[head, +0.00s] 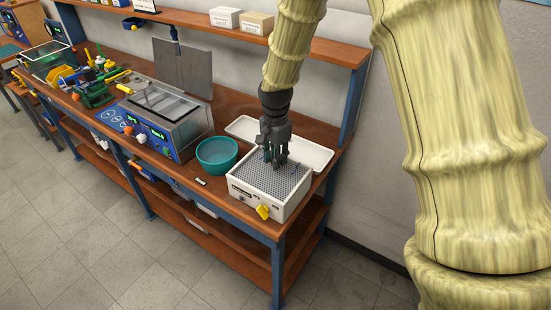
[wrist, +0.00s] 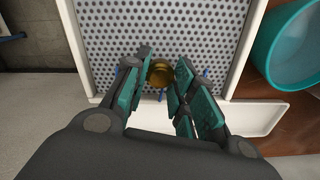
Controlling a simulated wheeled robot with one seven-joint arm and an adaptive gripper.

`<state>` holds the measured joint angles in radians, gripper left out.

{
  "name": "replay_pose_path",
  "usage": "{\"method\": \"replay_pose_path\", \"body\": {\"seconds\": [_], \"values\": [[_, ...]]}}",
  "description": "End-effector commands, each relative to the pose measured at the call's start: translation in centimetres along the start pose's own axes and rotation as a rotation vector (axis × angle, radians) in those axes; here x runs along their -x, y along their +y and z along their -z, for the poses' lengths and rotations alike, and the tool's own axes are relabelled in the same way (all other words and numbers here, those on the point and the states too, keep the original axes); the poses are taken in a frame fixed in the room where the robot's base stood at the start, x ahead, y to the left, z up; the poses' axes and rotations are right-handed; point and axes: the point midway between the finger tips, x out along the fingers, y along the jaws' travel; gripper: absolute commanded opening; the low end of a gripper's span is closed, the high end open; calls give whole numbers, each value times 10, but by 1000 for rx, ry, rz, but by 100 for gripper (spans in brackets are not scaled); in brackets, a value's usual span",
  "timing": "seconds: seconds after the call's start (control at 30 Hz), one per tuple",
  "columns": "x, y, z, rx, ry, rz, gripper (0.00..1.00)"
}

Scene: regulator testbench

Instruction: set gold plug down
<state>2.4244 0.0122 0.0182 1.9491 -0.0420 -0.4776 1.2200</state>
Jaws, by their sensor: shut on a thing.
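The gold plug (wrist: 160,74) shows in the wrist view between the green-padded fingers of my gripper (wrist: 161,68). My gripper is shut on it. In the head view my gripper (head: 275,160) points down over the perforated grey top (head: 262,186) of a white box, and the fingers hide the plug. The plug is over that perforated surface (wrist: 165,25) in the wrist view. I cannot tell whether it touches the surface. Small blue pieces show close around the fingers.
The white box (head: 250,204) has a yellow knob (head: 262,212) on its front. A teal bowl (head: 216,155) stands to its left, with a small dark item (head: 200,182) nearby. A white tray (head: 316,158) lies behind the box. A metal bath unit (head: 168,120) stands further left. A shelf (head: 230,27) runs above.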

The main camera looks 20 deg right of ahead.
Motion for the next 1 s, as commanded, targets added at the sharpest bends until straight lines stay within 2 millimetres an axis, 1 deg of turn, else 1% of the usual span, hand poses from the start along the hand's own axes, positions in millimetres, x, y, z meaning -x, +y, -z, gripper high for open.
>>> {"method": "replay_pose_path", "body": {"seconds": [0.2, 0.6, 0.63, 0.73, 1.0], "values": [[-16, 0, 0, 0, -1, -1, 2], [-21, 0, 0, -1, 0, 0, 2], [-20, 0, 0, -1, 0, 0, 29], [-20, 0, 0, -1, 0, 0, 47], [-20, 0, 0, -1, 0, 0, 47]]}}
